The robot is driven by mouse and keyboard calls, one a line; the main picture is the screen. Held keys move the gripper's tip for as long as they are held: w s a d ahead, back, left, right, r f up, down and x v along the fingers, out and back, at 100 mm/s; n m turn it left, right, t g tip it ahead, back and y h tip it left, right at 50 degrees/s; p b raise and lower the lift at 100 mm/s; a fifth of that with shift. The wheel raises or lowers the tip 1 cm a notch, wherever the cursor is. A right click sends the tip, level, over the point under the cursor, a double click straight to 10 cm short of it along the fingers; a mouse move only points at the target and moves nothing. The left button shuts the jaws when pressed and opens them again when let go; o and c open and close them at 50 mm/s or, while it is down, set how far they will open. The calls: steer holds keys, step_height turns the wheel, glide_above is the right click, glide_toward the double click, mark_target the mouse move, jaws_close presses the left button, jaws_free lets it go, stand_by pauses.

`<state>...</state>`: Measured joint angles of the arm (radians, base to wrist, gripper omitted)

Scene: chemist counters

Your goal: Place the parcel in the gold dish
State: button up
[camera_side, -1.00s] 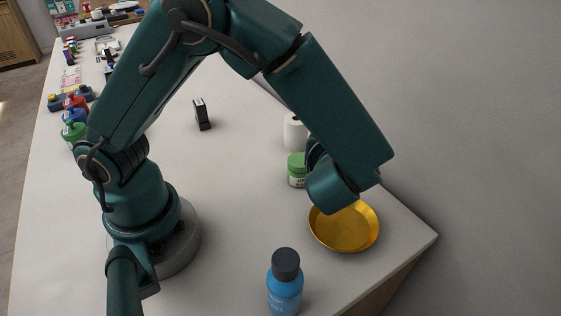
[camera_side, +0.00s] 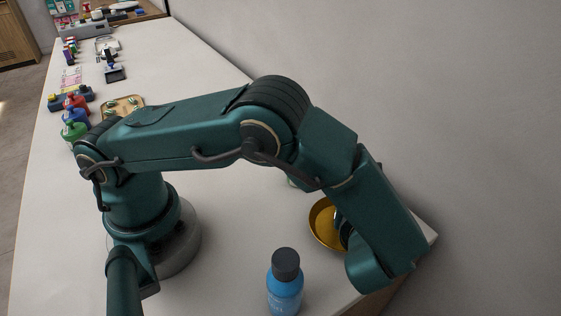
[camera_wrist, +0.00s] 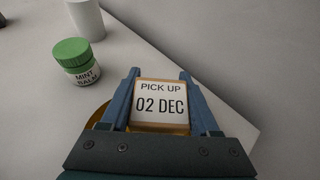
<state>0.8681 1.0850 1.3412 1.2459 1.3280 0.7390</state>
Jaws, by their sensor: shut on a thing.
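The parcel (camera_wrist: 160,107) is a small box with a white label reading "PICK UP 02 DEC" and tan edges. My gripper (camera_wrist: 159,76) is shut on it, with a blue finger on each side. The gold dish (camera_side: 323,232) is near the counter's right corner in the side view, partly covered by my arm. A bit of its rim shows left of my fingers in the wrist view (camera_wrist: 96,119). The parcel is at the dish, but I cannot tell whether it touches it. The parcel is hidden in the side view.
A blue bottle (camera_side: 285,290) with a dark cap stands in front of the dish. A green-lidded mint balm jar (camera_wrist: 76,61) and a white cylinder (camera_wrist: 88,19) stand close by. The wall runs behind the counter, whose corner is near the dish.

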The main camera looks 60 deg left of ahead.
steer(key=shift+f, duration=0.3)
steer(key=o, duration=1.4)
steer(key=shift+o, duration=0.2)
